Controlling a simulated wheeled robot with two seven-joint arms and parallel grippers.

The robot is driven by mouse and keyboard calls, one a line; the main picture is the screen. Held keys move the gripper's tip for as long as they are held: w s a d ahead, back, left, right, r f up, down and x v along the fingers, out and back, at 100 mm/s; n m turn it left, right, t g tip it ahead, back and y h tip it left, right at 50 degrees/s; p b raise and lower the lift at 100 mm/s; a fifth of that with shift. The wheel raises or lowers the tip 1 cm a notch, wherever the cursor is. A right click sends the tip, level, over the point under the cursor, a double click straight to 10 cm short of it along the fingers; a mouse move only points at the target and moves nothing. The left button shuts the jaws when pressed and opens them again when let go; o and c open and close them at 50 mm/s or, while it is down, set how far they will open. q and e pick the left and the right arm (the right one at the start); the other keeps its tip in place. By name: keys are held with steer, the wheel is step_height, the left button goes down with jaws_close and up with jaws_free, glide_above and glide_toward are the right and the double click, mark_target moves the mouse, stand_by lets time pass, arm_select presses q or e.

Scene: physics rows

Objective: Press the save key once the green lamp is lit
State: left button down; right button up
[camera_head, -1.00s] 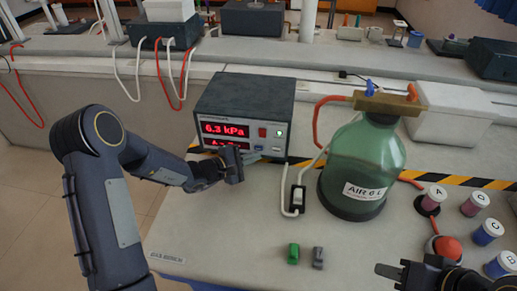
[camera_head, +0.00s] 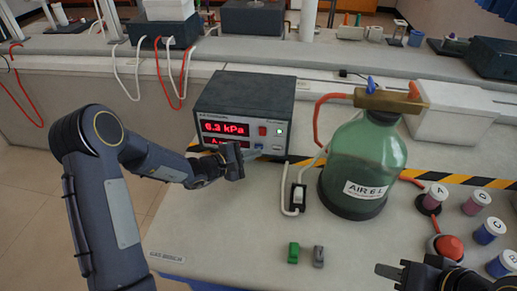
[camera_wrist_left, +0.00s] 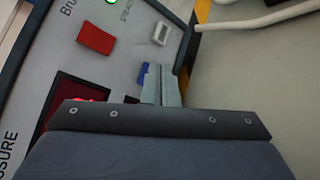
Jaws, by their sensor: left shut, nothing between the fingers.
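The dark pressure meter (camera_head: 245,92) stands on the bench, its red display (camera_head: 222,128) reading about 6.3 kPa. A green lamp (camera_wrist_left: 112,2) glows at the top edge of the left wrist view. Near it are a red switch (camera_wrist_left: 95,38), a white key (camera_wrist_left: 160,33) and a partly hidden blue key (camera_wrist_left: 143,70). I cannot read which key is save. My left gripper (camera_head: 255,155) is shut and empty in front of the meter's lower panel; its fingertips (camera_wrist_left: 162,74) show close beside the blue key. Contact cannot be told. My right gripper (camera_head: 388,270) is partly visible at the lower right.
Small green (camera_head: 293,252) and grey (camera_head: 318,256) blocks lie in front.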

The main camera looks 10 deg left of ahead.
arm_select(q)
steer(key=shift+w, duration=0.4)
stand_by(0.6)
steer(key=shift+w+a+r+b, duration=0.1)
steer(key=shift+w+r+b, duration=0.15)
steer(key=shift+b, duration=0.1)
stand_by(0.6)
steer(key=shift+s+f+b, duration=0.2)
steer(key=shift+s+b, duration=0.1)
steer(key=shift+b, duration=0.3)
steer(key=shift+s, duration=0.4)
